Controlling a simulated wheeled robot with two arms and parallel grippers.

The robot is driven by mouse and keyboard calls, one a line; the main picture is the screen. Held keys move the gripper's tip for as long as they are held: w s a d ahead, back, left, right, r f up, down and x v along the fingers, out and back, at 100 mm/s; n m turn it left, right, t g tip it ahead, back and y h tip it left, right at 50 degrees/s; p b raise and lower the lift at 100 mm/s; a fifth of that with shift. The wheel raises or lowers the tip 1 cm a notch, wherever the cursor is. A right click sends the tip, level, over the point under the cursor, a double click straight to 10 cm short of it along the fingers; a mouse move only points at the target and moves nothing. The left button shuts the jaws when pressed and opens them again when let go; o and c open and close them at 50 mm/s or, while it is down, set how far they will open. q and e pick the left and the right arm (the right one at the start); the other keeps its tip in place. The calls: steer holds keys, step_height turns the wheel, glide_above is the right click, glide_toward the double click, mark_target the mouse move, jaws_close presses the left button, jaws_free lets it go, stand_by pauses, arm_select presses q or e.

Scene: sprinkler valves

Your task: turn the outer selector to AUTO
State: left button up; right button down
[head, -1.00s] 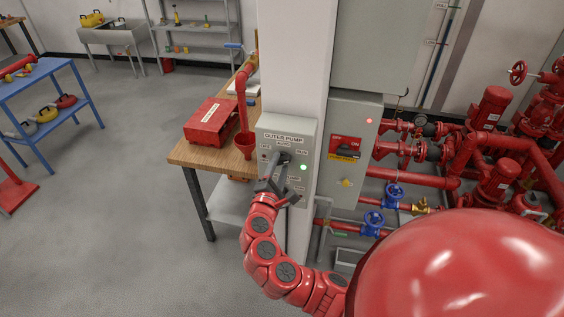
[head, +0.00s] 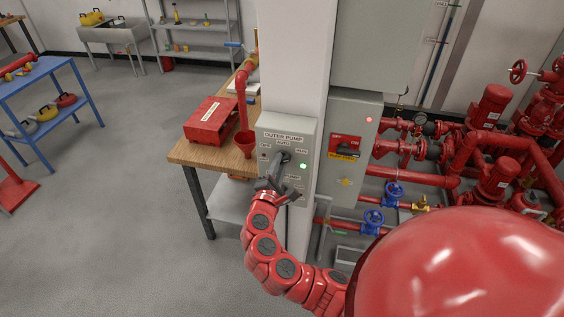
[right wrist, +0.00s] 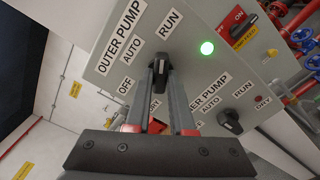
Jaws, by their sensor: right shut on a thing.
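The outer selector is a dark knob (right wrist: 160,68) on the grey panel (right wrist: 105,62) under the OUTER PUMP label, with OFF, AUTO and RUN around it. My right gripper (right wrist: 160,78) is shut on this knob, a finger on each side. In the right wrist view the knob lies roughly in line with the fingers; I cannot tell surely which label its pointer meets. In the head view my right gripper (head: 277,172) reaches up to the panel (head: 308,132) from below and hides part of it. My left gripper is not in view.
A second dark selector (right wrist: 230,122) sits lower on the panel, its label partly hidden. A green lamp (right wrist: 207,48) is lit. A grey box with a red-plated switch (head: 345,145) is to the right. A wooden bench (head: 185,153) with a red case (head: 211,121) is to the left.

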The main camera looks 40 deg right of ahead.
steer(key=n+p, duration=0.3)
stand_by(0.5)
steer(key=n+p, duration=0.2)
steer(key=n, duration=0.1)
steer(key=shift+n+p, duration=0.3)
steer(key=shift+p, duration=0.05)
stand_by(0.3)
